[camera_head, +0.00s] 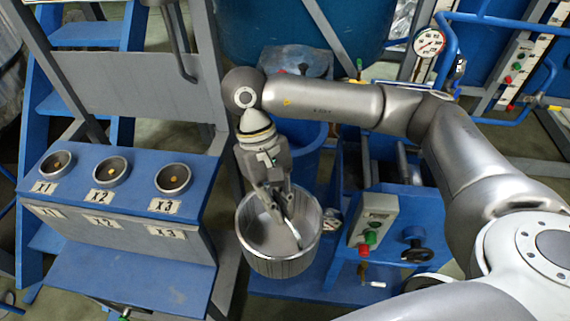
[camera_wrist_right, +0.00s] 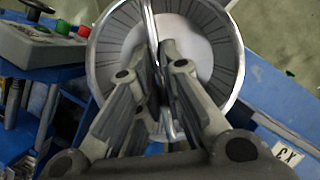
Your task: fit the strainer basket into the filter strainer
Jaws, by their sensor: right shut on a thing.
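The strainer basket (camera_head: 277,266) is a round silver pail with ribbed walls, a pale bottom and a thin bail handle. It hangs upright, mouth up, in the middle of the head view. My right gripper (camera_head: 277,203) reaches down to it and is shut on the handle. In the right wrist view the fingers (camera_wrist_right: 164,95) close around the handle, over the open mouth of the basket (camera_wrist_right: 232,62). I cannot clearly make out the filter strainer; a blue round vessel (camera_head: 305,164) partly shows behind the gripper. My left gripper is not in view.
A blue panel with three round sockets (camera_head: 173,177) marked X1, X2, X3 stands left of the basket. A control box with red and green buttons (camera_head: 372,220) and a black knob (camera_head: 416,252) are at the right. Blue stair steps (camera_head: 85,35) are at far left.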

